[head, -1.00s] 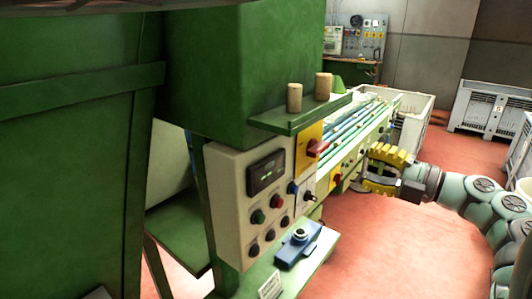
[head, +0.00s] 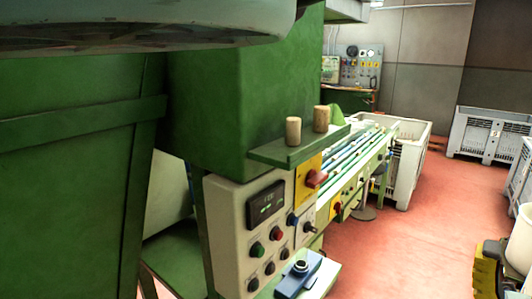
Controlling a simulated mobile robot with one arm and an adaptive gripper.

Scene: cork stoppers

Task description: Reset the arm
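Two cork stoppers stand upright on a green ledge (head: 290,153) of the machine: a left one (head: 293,131) and a right one (head: 321,119).
The green machine (head: 225,90) fills the left, with a control panel (head: 240,215) and a blue device (head: 299,272) below the ledge. White crates stand behind (head: 411,160) and at the far right (head: 490,135). Red floor (head: 410,250) is clear in between.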

